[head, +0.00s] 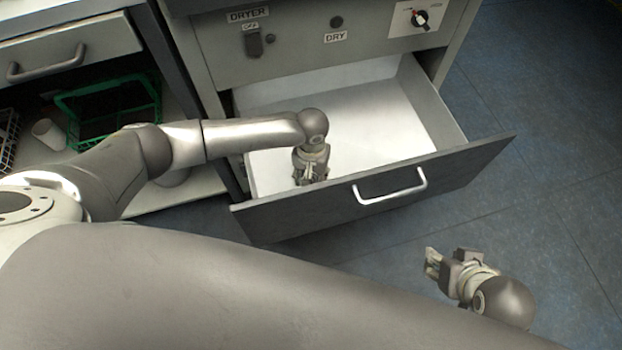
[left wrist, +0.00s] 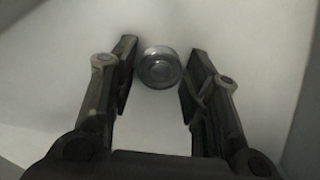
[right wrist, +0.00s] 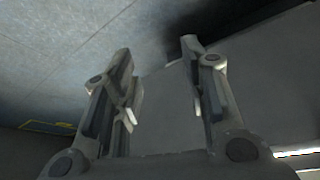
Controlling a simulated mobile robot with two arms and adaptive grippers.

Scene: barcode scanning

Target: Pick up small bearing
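The small bearing (left wrist: 160,68) is a round metal piece in the left wrist view, lying on the white floor of the open drawer. My left gripper (left wrist: 158,82) is open, with one finger on each side of the bearing near the fingertips. I cannot tell whether a finger touches it. In the head view my left gripper (head: 311,178) points down inside the drawer (head: 355,120), near its front left part, and hides the bearing. My right gripper (right wrist: 160,80) is open and empty. In the head view the right gripper (head: 432,264) is outside the drawer, over the floor.
The drawer's dark front panel (head: 300,212) with a metal handle (head: 392,190) stands just in front of my left gripper. The dryer panel (head: 320,42) is above the drawer. A green basket (head: 108,103) sits on a shelf at left. Blue floor (head: 540,120) is clear at right.

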